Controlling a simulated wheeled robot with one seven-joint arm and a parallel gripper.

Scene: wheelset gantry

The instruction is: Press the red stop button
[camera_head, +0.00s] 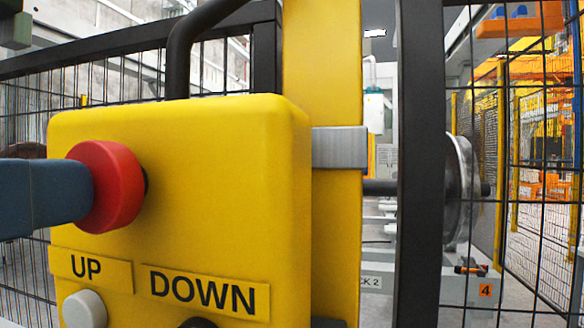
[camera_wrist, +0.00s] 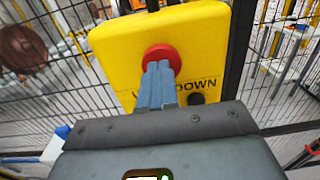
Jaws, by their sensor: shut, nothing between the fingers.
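The red stop button (camera_head: 112,187) sits on the upper left of the front of a yellow control box (camera_head: 230,150). In the head view my gripper (camera_head: 88,192) comes in from the left edge, and its blue-grey fingertips meet or overlap the button's face. In the wrist view my gripper (camera_wrist: 157,68) is shut and empty, with its tips at the lower middle of the red button (camera_wrist: 161,57). I cannot tell for sure whether the tips touch it or how far the button is pressed in.
Below the button are a white UP button (camera_head: 85,309) and a dark DOWN button (camera_wrist: 196,98). The box is mounted on a yellow post (camera_head: 335,240) in front of black mesh fencing (camera_head: 420,150). A metal wheel (camera_head: 459,190) stands behind the fence.

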